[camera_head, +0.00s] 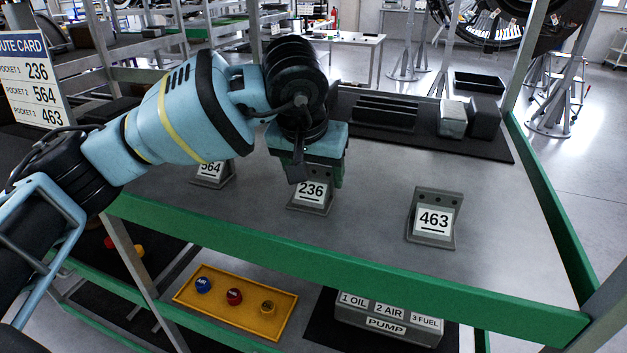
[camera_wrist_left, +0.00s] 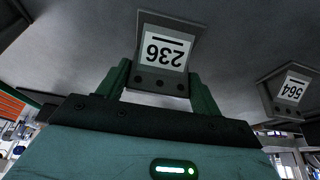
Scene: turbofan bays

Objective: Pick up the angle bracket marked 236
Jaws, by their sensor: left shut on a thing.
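The angle bracket marked 236 (camera_head: 311,195) is grey metal with a white number label and stands on the grey shelf top (camera_head: 375,200). My left gripper (camera_head: 312,180) reaches down over it and is shut on its upper edge. In the left wrist view the bracket 236 (camera_wrist_left: 163,55) shows upside down, with a green finger at each side of its holed edge. I cannot tell any gap between its foot and the shelf. My right gripper is not in view.
Bracket 564 (camera_head: 211,172) stands to the left, partly behind my arm, and bracket 463 (camera_head: 433,217) to the right. A green rail (camera_head: 340,265) runs along the shelf front. Grey blocks (camera_head: 453,119) stand at the back right. A yellow tray (camera_head: 235,316) lies on the lower level.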

